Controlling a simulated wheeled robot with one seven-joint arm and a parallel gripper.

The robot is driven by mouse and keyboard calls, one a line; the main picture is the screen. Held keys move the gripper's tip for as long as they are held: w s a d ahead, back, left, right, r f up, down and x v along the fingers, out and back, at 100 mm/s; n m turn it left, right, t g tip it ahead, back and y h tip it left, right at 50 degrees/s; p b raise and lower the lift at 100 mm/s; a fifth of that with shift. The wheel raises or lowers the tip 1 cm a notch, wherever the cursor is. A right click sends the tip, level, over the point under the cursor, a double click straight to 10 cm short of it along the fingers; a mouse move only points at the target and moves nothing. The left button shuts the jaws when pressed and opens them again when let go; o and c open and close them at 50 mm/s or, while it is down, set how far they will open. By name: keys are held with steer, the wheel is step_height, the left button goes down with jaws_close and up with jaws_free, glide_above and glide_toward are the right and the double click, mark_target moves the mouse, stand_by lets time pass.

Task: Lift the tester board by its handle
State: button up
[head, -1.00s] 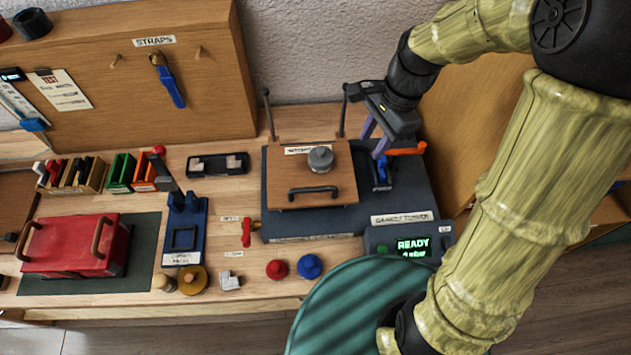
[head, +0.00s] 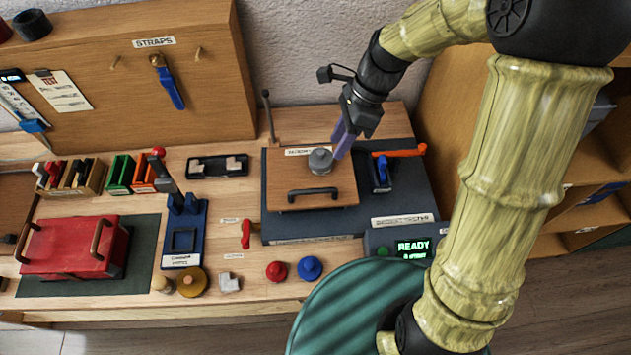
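The tester board (head: 335,190) is a flat brown wooden panel lying on the dark tester base (head: 400,211). Its black bar handle (head: 313,192) is near its front edge. A round grey metal weight (head: 320,161) sits on the board near its back, beside a label. My gripper (head: 340,151) points down over the back right part of the board, just right of the weight and behind the handle. Its purple fingers overlap in this view, so the gap between them cannot be judged. It is apart from the handle, and nothing shows between the fingers.
A blue clamp-like part with an orange lever (head: 400,152) stands right of the board. An upright dark rod (head: 269,115) rises at the board's back left. A display reading READY (head: 409,245) is at front right. Red (head: 276,270) and blue (head: 309,267) knobs lie in front.

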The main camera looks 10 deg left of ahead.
glide_above(316, 184)
steer(key=s, duration=0.4)
steer(key=f, duration=1.3)
steer(key=shift+w+d+p, duration=0.1)
steer(key=shift+d+p, duration=0.15)
steer(key=shift+p, duration=0.1)
steer(key=shift+r, duration=0.1)
jaws_close()
